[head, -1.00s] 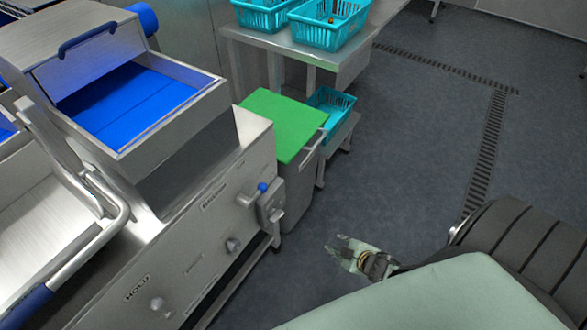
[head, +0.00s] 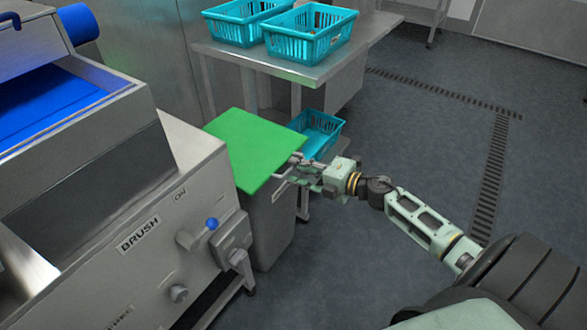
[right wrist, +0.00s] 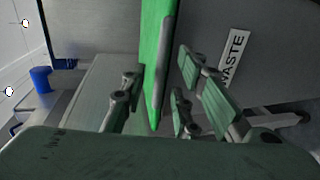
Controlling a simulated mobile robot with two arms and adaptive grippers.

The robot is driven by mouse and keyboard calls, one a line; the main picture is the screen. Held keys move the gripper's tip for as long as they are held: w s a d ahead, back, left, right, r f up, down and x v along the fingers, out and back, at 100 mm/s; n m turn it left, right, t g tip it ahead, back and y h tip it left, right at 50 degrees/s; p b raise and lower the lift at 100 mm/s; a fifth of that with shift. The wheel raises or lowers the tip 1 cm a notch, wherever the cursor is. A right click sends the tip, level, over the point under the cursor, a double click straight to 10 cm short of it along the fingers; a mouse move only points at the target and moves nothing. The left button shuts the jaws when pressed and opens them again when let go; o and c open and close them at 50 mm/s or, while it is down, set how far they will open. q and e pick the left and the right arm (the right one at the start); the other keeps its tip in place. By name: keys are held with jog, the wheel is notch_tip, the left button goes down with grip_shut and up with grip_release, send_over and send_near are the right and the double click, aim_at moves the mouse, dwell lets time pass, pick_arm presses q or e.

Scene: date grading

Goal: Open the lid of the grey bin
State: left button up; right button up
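The grey bin (head: 272,225) stands beside the steel machine in the head view. Its green lid (head: 243,148) lies flat across the top, closed. In the right wrist view the lid (right wrist: 155,60) shows edge-on with a grey bar along its edge, and the bin's grey wall (right wrist: 255,80) bears a WASTE label. My right gripper (head: 300,170) is at the lid's right edge, by its handle. In the right wrist view its fingers (right wrist: 156,95) are apart, on both sides of the lid edge; I see no clear grip on it. My left gripper is out of view.
The steel machine (head: 150,270) with knobs and a BRUSH label stands close at the left. A steel table (head: 310,72) with turquoise baskets (head: 310,32) is behind the bin. Another basket (head: 318,132) sits low beside the bin. The floor at right is clear.

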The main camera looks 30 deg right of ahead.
jog(key=shift+x, duration=1.2)
grip_shut()
